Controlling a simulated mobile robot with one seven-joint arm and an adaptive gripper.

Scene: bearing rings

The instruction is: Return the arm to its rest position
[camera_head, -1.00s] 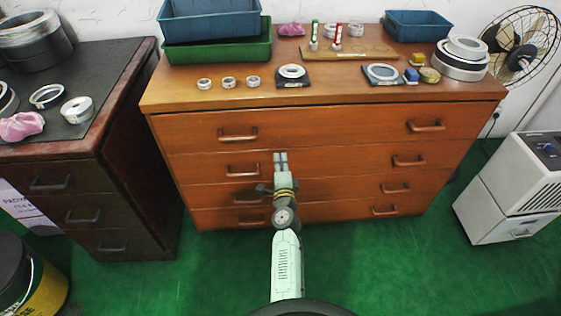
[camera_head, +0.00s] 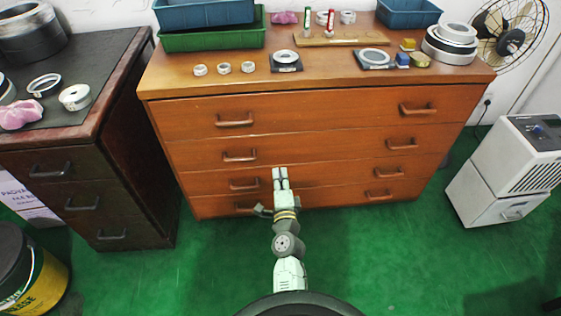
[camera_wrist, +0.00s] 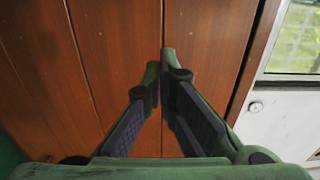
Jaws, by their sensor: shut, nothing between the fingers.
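My gripper (camera_head: 281,174) is in front of the lower drawers of the wooden dresser (camera_head: 300,110), below the dresser top. Its fingers are together with nothing between them. In the wrist view my gripper (camera_wrist: 165,58) shows its two fingertips meeting, with the brown drawer fronts (camera_wrist: 110,40) beyond. I cannot tell the exact gap between the fingertips and the drawer fronts.
Bearing rings, black-based ring holders (camera_head: 286,60), a wooden board (camera_head: 340,39) and bins (camera_head: 190,40) stand on the dresser. A dark cabinet (camera_head: 90,160) is at left, a white unit (camera_head: 510,170) at right. Green floor (camera_head: 400,260) around my arm is clear.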

